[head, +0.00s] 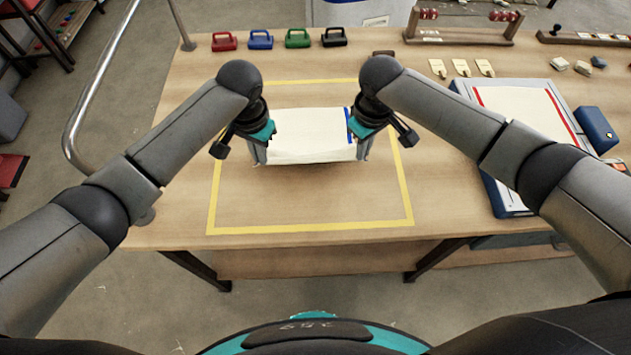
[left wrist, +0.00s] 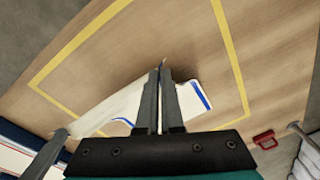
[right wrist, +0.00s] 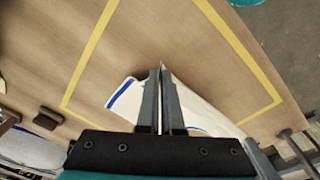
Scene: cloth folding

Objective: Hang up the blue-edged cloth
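The white blue-edged cloth (head: 312,130) is stretched between my two grippers, inside the yellow outline on the table. A blue stripe shows near its right side in the head view. A shadow lies under its near edge; how high it is held is hard to tell. My left gripper (head: 259,153) is closed on the cloth's left side, and cloth shows on both sides of its fingers in the left wrist view (left wrist: 110,110). My right gripper (head: 363,151) is closed on the right side, with cloth around its fingers in the right wrist view (right wrist: 195,112).
A bent metal rail (head: 76,125) stands at the table's left. Coloured clips, red (head: 224,41) to black (head: 334,37), line the back edge. A blue tray with a red-edged cloth (head: 521,110) and a blue box (head: 596,130) are at right. The table front is clear.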

